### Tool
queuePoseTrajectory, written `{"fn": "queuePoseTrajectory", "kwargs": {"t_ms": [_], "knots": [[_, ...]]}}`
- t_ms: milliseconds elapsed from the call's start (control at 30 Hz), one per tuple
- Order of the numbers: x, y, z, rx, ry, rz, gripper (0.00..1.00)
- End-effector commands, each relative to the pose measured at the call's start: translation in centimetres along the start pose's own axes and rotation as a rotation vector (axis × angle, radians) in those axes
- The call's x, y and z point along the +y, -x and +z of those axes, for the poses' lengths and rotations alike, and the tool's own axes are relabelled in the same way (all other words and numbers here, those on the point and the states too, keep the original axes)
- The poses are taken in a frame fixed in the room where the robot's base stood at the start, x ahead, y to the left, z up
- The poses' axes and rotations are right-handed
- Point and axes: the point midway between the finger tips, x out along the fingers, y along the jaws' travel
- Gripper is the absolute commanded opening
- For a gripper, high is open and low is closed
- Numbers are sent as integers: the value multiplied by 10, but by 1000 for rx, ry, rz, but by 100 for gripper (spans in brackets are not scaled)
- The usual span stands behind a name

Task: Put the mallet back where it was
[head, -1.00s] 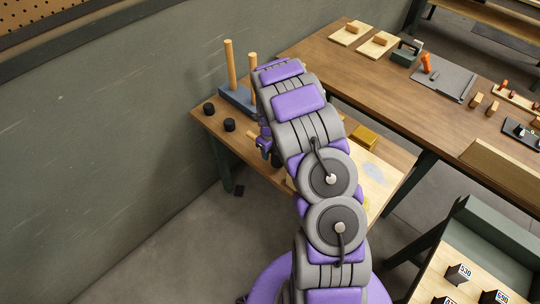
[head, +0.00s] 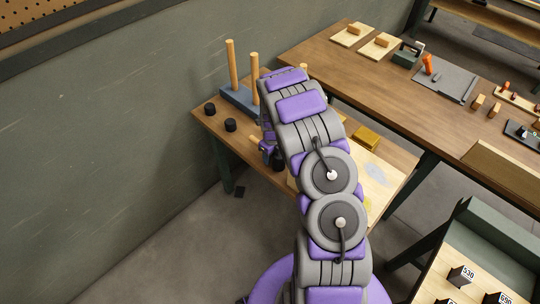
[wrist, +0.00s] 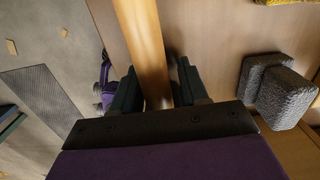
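A tan wooden handle-like bar (wrist: 145,45) runs from the top of the wrist view down between the two dark fingers of my gripper (wrist: 156,85). I take it for the mallet's handle, but no mallet head shows on it in the wrist view. The fingers stand close on both sides of it; whether they press on it I cannot tell. In the head view my gripper (head: 268,148) is over the small wooden table (head: 240,142), mostly hidden behind my arm. A dark round shape (head: 278,161) shows just under it, too covered to name.
A blue-grey base with upright wooden pegs (head: 232,66) stands behind my gripper. Two black cylinders (head: 230,125) are at the table's left. A yellow block (head: 367,138) is to the right. Grey textured blocks (wrist: 280,90) lie right of my fingers. A longer bench (head: 370,80) is behind.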

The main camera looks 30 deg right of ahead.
Motion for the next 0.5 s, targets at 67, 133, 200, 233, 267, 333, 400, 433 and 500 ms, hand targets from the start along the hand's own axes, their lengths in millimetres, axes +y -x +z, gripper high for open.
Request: {"fn": "queuePoseTrajectory", "kwargs": {"t_ms": [67,133,200,233,267,333,400,433,500], "knots": [[-1,0,0,0,-1,1,52],[-1,0,0,0,-1,1,56],[0,0,0,0,-1,0,56],[0,0,0,0,-1,0,56],[0,0,0,1,-1,0,56],[0,0,0,1,-1,-1,56],[1,1,0,2,-1,-2,56],[1,2,1,2,-1,-2,56],[1,6,1,1,-1,-3,56]]}}
